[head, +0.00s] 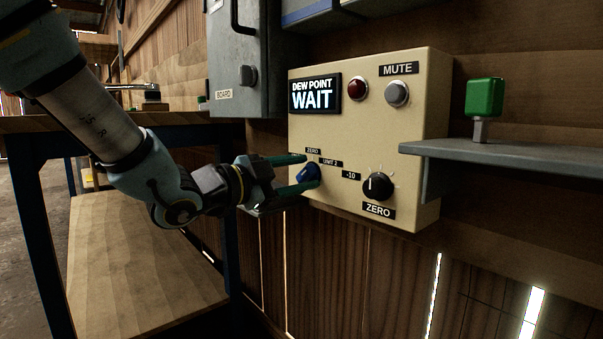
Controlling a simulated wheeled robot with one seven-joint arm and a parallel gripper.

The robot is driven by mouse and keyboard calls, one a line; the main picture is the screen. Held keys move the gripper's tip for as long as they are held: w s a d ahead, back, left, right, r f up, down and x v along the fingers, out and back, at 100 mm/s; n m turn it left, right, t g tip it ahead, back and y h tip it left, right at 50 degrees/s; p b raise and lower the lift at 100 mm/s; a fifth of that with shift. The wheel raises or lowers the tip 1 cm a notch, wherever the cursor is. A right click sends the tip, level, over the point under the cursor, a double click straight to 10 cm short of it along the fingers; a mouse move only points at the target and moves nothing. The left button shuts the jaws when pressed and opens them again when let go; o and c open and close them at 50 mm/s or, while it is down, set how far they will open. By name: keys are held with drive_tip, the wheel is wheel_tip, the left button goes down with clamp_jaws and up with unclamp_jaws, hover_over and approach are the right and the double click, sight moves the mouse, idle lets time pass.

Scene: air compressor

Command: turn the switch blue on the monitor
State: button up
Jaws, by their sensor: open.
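The monitor (418,140) is a cream box on the wooden wall. Its black display (314,94) reads "DEW POINT WAIT". The blue switch (308,173) is a small knob low on the left of the front face, by labels reading "ZERO", "UNIT 2" and "-10". My gripper (303,172) comes from the left with its teal fingers open, one above and one below the blue switch. I cannot tell whether either finger touches it. The fingers partly hide the switch, and its pointing direction is unclear.
A black "ZERO" knob (378,186), a red lamp (357,88) and a grey "MUTE" button (397,94) share the panel. A metal shelf (520,158) with a green-topped part (484,97) juts out at right. A grey cabinet (240,62) hangs above my gripper.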

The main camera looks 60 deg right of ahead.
drive_tip(key=p+v, duration=0.1)
drive_tip(key=v, duration=0.9)
drive_tip(key=shift+a+p, duration=0.2)
drive_tip(key=shift+p, duration=0.2)
